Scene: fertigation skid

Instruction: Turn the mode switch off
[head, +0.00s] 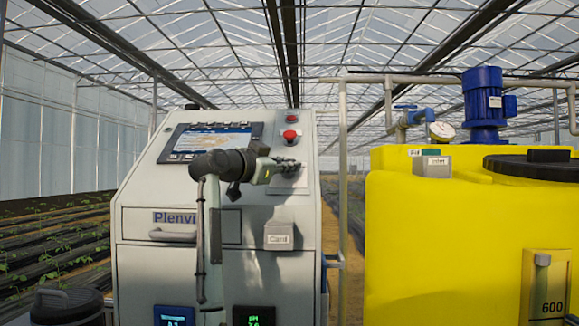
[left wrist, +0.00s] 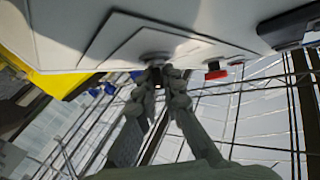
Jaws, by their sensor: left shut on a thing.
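My left gripper (head: 292,166) reaches across the front of the grey control cabinet (head: 210,262) to a light plate (head: 288,186) on its sloped panel. In the left wrist view, its two fingertips (left wrist: 162,76) are closed on the mode switch (left wrist: 155,56), a small dark knob with a round base on that plate. In the head view my gripper hides the knob. The fingers cover most of it in the wrist view too, so its pointing direction cannot be told. My right gripper is not in view.
A red button (head: 290,136) sits just above the plate, with a screen (head: 208,143) to its left. A grey "Card" box (head: 278,236) and a handle (head: 173,236) are lower down. A yellow tank (head: 450,250) with a blue motor (head: 484,105) stands at right.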

